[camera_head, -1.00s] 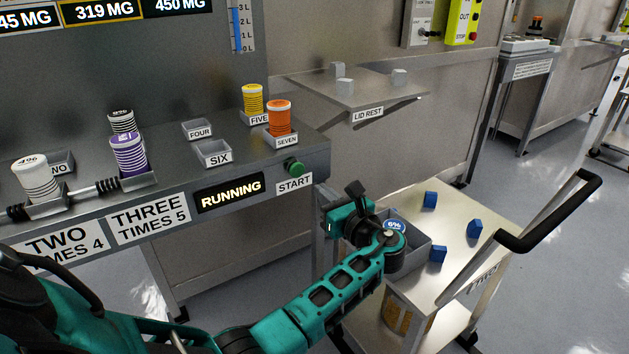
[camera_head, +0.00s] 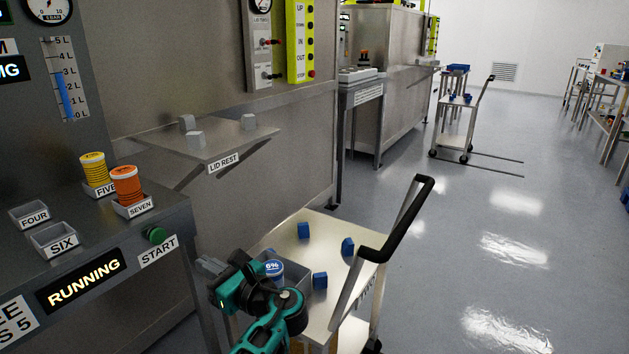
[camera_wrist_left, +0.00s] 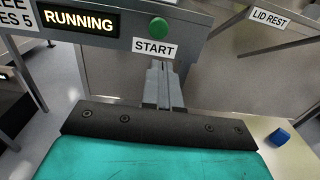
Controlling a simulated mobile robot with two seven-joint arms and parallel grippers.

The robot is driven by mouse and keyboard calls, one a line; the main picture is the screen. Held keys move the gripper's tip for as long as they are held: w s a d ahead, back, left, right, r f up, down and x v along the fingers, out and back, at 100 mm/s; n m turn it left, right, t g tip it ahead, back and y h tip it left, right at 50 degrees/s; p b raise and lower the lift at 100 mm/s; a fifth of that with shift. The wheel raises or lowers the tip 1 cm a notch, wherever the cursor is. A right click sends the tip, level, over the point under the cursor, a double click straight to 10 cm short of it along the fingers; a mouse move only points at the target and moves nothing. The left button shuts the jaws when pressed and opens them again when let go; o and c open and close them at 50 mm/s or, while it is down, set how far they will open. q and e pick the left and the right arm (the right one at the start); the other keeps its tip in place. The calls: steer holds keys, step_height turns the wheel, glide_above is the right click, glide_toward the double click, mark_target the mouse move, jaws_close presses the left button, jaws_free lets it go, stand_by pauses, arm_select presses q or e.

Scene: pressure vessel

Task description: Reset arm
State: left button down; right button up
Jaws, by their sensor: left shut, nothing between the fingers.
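My left gripper (camera_head: 207,267) is at the near left of the cart, beside the grey bin on it and below the front edge of the machine shelf. Its fingers are together and empty. The green button (camera_head: 156,235) also shows in the head view, clear of the gripper. The display (camera_head: 80,281) reads RUNNING. My right gripper is out of view.
The cart (camera_head: 335,253) holds several blue blocks (camera_head: 304,230) and a grey bin (camera_head: 294,272) with a blue-topped 6% canister (camera_head: 274,268). Yellow (camera_head: 94,170) and orange (camera_head: 126,184) canisters stand in FIVE and SEVEN. FOUR and SIX are empty. Open floor (camera_head: 480,240) lies right.

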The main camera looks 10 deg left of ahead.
arm_select(q)
steer(key=s+d+f+n+t+h+p, duration=0.1)
steer(key=s+d+f+n+h+p, duration=0.15)
steer(key=s+f+h, duration=0.4)
steer(key=s+d+f+n+t+h+p, duration=0.1)
steer(key=s+d+f+n+h+p, duration=0.2)
steer(key=f, duration=0.6)
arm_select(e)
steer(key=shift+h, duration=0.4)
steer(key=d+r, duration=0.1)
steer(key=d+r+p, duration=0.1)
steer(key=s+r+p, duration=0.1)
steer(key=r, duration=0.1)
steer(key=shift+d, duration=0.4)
arm_select(q)
steer(key=s+d+r+n+t+h, duration=0.1)
steer(key=s+d+n+h, duration=0.2)
steer(key=s+n, duration=0.3)
steer(key=s+d+r+n+h, duration=0.2)
steer(key=s+n+h, duration=0.4)
steer(key=n, duration=0.2)
steer(key=shift+s+d+r+t, duration=0.25)
steer(key=shift+s+d+t, duration=0.1)
steer(key=shift+d+t, duration=0.05)
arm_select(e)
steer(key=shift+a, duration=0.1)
